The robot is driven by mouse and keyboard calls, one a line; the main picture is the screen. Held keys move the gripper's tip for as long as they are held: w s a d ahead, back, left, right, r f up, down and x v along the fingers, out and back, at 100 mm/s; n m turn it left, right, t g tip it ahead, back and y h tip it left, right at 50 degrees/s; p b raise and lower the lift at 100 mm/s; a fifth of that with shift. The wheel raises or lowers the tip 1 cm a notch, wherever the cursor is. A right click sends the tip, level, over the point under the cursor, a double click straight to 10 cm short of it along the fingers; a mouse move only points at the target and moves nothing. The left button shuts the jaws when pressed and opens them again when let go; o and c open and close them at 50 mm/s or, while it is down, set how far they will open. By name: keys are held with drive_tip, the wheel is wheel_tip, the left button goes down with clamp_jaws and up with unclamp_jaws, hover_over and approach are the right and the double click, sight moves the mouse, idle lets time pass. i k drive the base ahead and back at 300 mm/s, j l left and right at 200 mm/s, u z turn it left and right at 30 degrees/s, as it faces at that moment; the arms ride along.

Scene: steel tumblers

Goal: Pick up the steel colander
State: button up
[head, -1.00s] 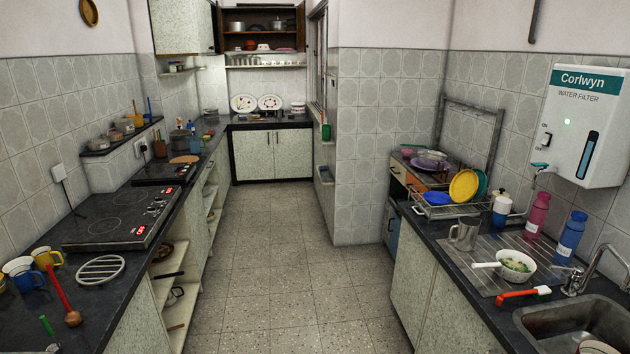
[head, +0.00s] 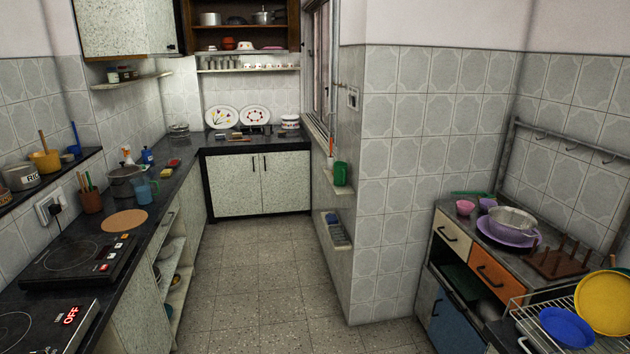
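A steel colander (head: 513,221), a round grey metal bowl, sits on a purple plate (head: 484,228) at the right of the head view. The plate lies on top of the low cabinet (head: 448,222) with cream, orange and blue fronts. Nothing in this view hides the colander's top. My gripper is not in view.
Beside the colander are a pink cup (head: 465,208) and a brown wooden peg rack (head: 558,258). A wire dish rack (head: 535,322) with blue and yellow plates stands nearer. The tiled floor (head: 265,280) is clear. A wall corner (head: 366,200) juts out before the cabinet.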

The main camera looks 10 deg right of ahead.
sight(509, 224)
drive_tip(key=i+z, duration=0.2)
drive_tip(key=i, duration=0.4)
drive_tip(key=i+j+z, duration=0.1)
drive_tip(key=i+z, duration=0.15)
drive_tip(key=i, duration=0.3)
drive_tip(key=i+j+z, duration=0.2)
drive_tip(key=i, duration=0.35)
drive_tip(key=i+l+z, duration=0.35)
drive_tip(key=i, duration=0.25)
drive_tip(key=i+z, duration=0.4)
drive_tip(key=i, duration=0.15)
drive_tip(key=i+l, duration=0.25)
drive_tip(key=i, duration=0.15)
